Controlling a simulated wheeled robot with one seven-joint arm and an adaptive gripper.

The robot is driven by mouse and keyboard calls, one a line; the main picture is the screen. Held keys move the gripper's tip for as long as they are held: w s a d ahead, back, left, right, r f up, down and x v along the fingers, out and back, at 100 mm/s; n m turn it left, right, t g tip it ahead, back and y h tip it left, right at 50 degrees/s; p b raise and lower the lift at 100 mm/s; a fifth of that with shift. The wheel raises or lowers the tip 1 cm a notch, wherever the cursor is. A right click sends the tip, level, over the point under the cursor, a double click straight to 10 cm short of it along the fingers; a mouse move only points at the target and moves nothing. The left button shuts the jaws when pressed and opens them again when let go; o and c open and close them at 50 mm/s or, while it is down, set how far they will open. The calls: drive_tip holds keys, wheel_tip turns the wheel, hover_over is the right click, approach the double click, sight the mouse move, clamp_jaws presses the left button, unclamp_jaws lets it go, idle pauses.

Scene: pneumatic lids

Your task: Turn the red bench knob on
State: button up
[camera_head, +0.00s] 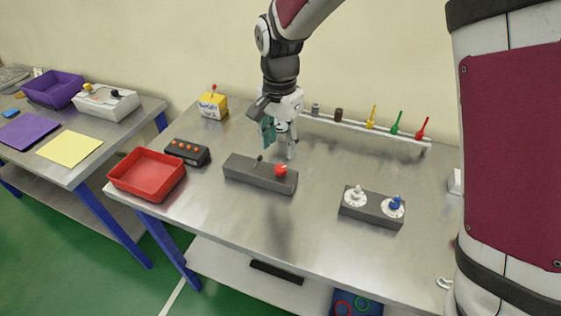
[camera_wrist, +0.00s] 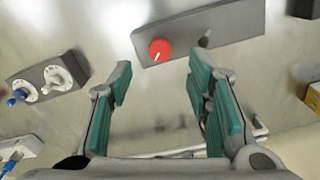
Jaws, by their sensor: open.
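The red knob (camera_head: 281,170) sits on the right part of a dark grey box (camera_head: 243,171) on the metal bench. A small dark lever (camera_head: 260,158) stands on the same box, left of the knob. In the wrist view the red knob (camera_wrist: 160,49) shows a white pointer line, on the grey box (camera_wrist: 235,22). My gripper (camera_head: 279,150) hangs above the bench near the box. Its teal-padded fingers are open and empty. In the wrist view my gripper (camera_wrist: 160,85) has the knob beyond its fingertips, between their lines; they are apart from it.
A box with white dials (camera_head: 372,208) stands to the right. A red tray (camera_head: 147,174) and a box with orange buttons (camera_head: 188,152) are to the left. A rack of coloured tools (camera_head: 375,127) runs along the back. The bench front is clear.

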sight(280, 168)
wheel_tip(280, 168, down, 7)
drive_tip(key=shift+f, duration=0.2)
idle(0.3)
clamp_jaws()
